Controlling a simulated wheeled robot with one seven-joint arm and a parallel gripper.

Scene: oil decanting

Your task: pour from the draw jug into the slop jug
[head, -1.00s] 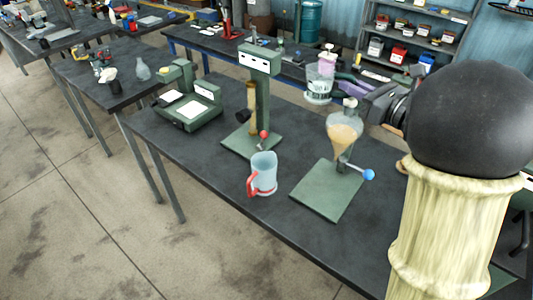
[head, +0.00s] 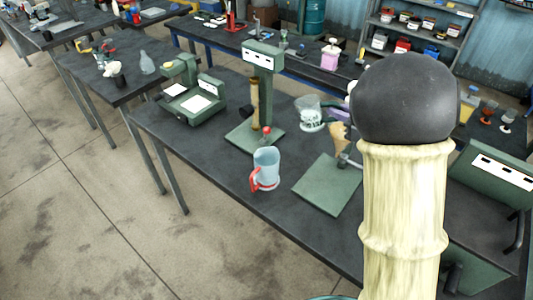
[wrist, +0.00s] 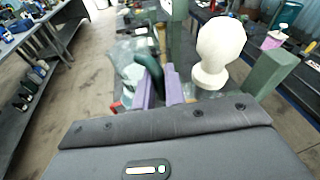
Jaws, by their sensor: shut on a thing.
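My gripper (wrist: 160,88) has its two purple fingers shut on the dark green handle (wrist: 151,70) of a clear jug (wrist: 128,62), which I take for the draw jug. In the head view this jug (head: 309,114) is held above the bench, left of the black ball of my arm, and looks tilted; my arm hides most of the gripper. A pale clear jug with a red handle (head: 266,164), which I take for the slop jug, stands upright on the bench, lower left of the held jug and apart from it. No stream shows between them.
A green stand plate (head: 325,190) with a funnel of amber stuff (head: 338,133), partly hidden, is close by the held jug. A tall green post stand (head: 263,90) rises behind the red-handled jug. A green scale (head: 192,100) sits farther left. The bench front is clear.

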